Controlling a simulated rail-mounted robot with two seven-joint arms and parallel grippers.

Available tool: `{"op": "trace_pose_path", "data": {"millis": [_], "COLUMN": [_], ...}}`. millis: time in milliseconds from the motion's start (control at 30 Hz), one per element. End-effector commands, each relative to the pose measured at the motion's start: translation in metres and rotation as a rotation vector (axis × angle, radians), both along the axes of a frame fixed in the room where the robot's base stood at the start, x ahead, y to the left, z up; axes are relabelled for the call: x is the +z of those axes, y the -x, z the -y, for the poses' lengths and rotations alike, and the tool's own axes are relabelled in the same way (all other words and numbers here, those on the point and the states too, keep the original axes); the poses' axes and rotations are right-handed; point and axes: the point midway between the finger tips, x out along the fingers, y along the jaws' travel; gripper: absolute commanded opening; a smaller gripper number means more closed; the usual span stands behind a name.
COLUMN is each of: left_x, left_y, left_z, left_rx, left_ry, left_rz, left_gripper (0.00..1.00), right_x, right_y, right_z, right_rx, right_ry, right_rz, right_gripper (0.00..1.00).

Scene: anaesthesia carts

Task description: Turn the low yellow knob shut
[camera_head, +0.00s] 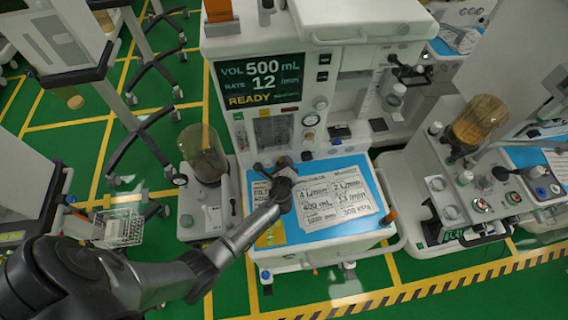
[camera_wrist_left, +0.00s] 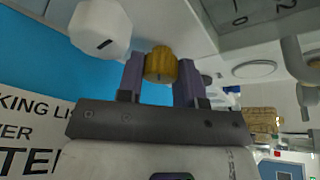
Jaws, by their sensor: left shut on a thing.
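The low yellow knob (camera_wrist_left: 161,64) shows in the left wrist view, between the two purple fingers of my left gripper (camera_wrist_left: 160,78). The fingers are closed on its two sides. In the head view my left gripper (camera_head: 272,166) reaches the lower front panel of the middle cart (camera_head: 320,20), just above its blue work surface. There the gripper hides the knob. A white faceted knob (camera_wrist_left: 100,27) is left of the yellow one in the left wrist view, nearer the camera. My right gripper is not seen.
A printed card (camera_head: 330,197) lies on the blue work surface (camera_head: 290,233) right of my gripper. A clear canister (camera_head: 204,152) stands left of the panel. A second cart with an amber canister (camera_head: 480,118) stands at the right. Green floor is open in front.

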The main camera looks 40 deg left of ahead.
Motion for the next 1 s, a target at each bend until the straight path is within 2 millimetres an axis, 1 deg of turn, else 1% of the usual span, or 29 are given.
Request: {"op": "trace_pose_path", "data": {"millis": [267,600,800,1000], "left_x": [0.004,0.005,0.003,0.002], "left_y": [0.0,-0.001,-0.001,-0.002], "left_z": [0.0,0.0,0.0,0.001], "left_rx": [0.001,0.001,0.003,0.002], "left_ry": [-0.064,-0.251,-0.36,-0.451], "left_rz": [-0.08,-0.308,-0.442,-0.552], "left_gripper": [0.1,0.1,0.1,0.1], "right_x": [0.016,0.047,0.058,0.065], "right_y": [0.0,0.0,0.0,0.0], "right_z": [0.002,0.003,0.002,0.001], "right_rx": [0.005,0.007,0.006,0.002], "right_ry": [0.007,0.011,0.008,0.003], "right_rz": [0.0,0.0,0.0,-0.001], "right_gripper": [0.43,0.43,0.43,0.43]}}
